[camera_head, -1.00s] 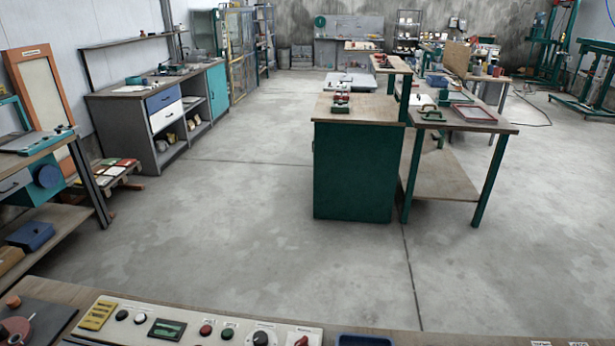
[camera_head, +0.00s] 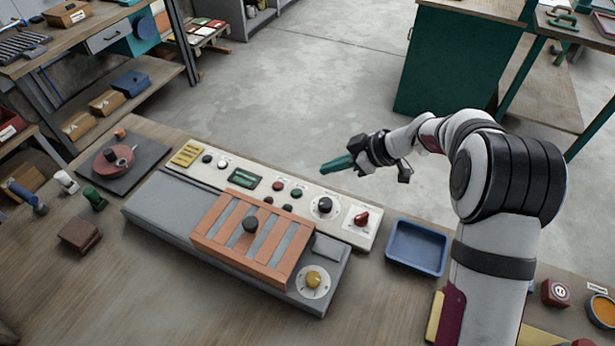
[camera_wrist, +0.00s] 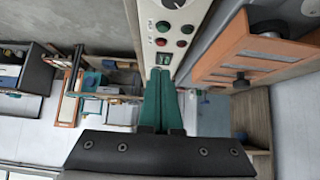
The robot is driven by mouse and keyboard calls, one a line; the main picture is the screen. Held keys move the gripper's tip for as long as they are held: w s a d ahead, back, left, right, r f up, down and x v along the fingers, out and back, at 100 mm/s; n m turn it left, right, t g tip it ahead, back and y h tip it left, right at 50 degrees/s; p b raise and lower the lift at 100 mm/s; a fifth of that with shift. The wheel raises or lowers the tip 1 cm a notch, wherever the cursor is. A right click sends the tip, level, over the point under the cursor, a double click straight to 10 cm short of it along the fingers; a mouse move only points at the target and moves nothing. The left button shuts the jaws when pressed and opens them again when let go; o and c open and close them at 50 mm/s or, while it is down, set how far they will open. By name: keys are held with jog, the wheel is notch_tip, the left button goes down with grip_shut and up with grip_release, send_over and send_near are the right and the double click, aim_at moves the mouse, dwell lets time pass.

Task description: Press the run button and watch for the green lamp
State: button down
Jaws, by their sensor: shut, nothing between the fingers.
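A white control panel (camera_head: 300,200) runs along the back of a grey machine on the bench. Near its middle are a red round control (camera_head: 278,186) and a green one (camera_head: 296,192), with a smaller dark red one (camera_head: 268,201) and dark green one (camera_head: 287,208) in front. They also show in the wrist view, the green one (camera_wrist: 187,29) at upper middle. I cannot read which is the run button or the lamp; no green glow shows. My gripper (camera_head: 324,170) has teal fingers closed together, empty, above the panel's far side. Its fingertips (camera_wrist: 161,70) appear near the small display (camera_wrist: 163,59).
An orange slatted frame (camera_head: 225,240) lies on the grey machine. A black knob (camera_head: 325,204) and red knob (camera_head: 361,217) sit right on the panel. A blue tray (camera_head: 416,268) stands to its right. Open floor lies beyond the bench.

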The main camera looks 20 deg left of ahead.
jog(key=shift+f, duration=0.1)
send_over(300, 194)
jog(key=f, duration=0.6)
jog(key=shift+w+d+f, duration=0.15)
jog(key=shift+d+f, duration=0.25)
notch_tip(300, 194, down, 3)
jog(key=shift+a+r, duration=0.1)
jog(key=shift+r, duration=0.05)
jog(key=shift+f, duration=0.7)
jog(key=shift+f, duration=1.1)
jog(key=r, duration=0.5)
jog(key=shift+w+d+r, duration=0.2)
jog(key=shift+d+r, duration=0.15)
jog(key=shift+d, duration=0.05)
jog(key=v, duration=0.9)
